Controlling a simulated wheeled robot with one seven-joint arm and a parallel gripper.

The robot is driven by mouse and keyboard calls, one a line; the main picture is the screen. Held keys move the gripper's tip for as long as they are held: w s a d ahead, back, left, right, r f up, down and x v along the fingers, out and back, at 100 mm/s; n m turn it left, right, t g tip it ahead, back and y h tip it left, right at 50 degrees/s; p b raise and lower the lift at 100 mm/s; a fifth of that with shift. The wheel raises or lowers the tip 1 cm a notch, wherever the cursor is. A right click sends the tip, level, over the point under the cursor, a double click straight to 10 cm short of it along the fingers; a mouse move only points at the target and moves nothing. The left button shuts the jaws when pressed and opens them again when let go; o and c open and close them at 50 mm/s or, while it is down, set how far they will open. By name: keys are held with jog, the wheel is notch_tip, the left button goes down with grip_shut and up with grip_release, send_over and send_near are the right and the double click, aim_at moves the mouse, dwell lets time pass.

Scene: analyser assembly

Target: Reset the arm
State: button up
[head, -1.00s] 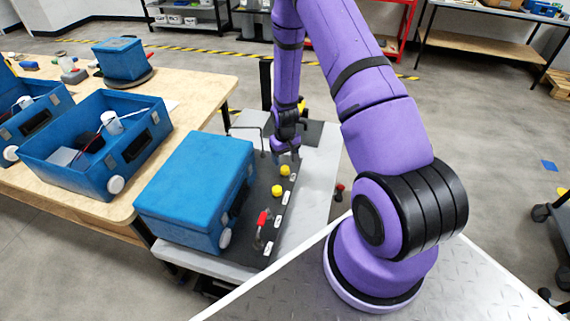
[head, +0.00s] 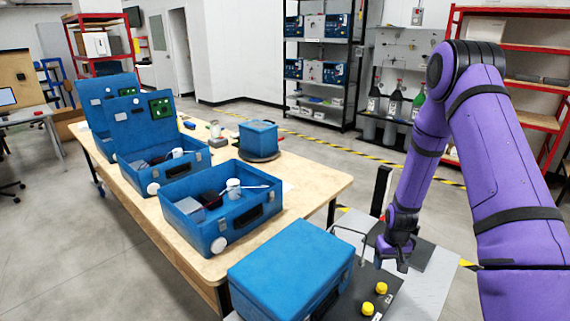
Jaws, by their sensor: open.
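My purple arm (head: 515,190) comes in from the right and bends down at its elbow. My gripper (head: 402,264) hangs over the dark plate on the grey bench, pointing down, open, with nothing seen between its fingers. A closed blue case (head: 290,272) stands on the bench to its left. Two yellow buttons, one nearer (head: 367,308) and one farther (head: 381,288), sit on the plate below and left of the gripper, apart from it.
A wooden table (head: 322,183) on the left holds open blue analyser cases (head: 262,215) and a blue box (head: 258,138) on a round dark base. A thin bent frame (head: 350,232) and a dark post (head: 380,190) stand close to my gripper. Shelves (head: 322,60) line the back.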

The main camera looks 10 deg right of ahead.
jog(key=s+a+r+t, duration=0.1)
jog(key=s+a+r, duration=0.1)
jog(key=r, duration=0.9)
jog(key=s+a+r+t, duration=0.1)
jog(key=a+r, duration=0.2)
jog(key=r, duration=0.7)
jog(key=s+a+r+t, duration=0.1)
jog(key=s+a+r, duration=0.1)
jog(key=r, duration=0.9)
jog(key=s+a+r+t, duration=0.1)
jog(key=s+a+r, duration=0.2)
jog(key=s+r, duration=0.4)
jog(key=s+a+r+n+t, duration=0.1)
jog(key=s+a+r, duration=0.2)
jog(key=s+r, duration=0.4)
jog(key=shift+s+r, duration=0.3)
jog(key=shift+s, duration=3.45)
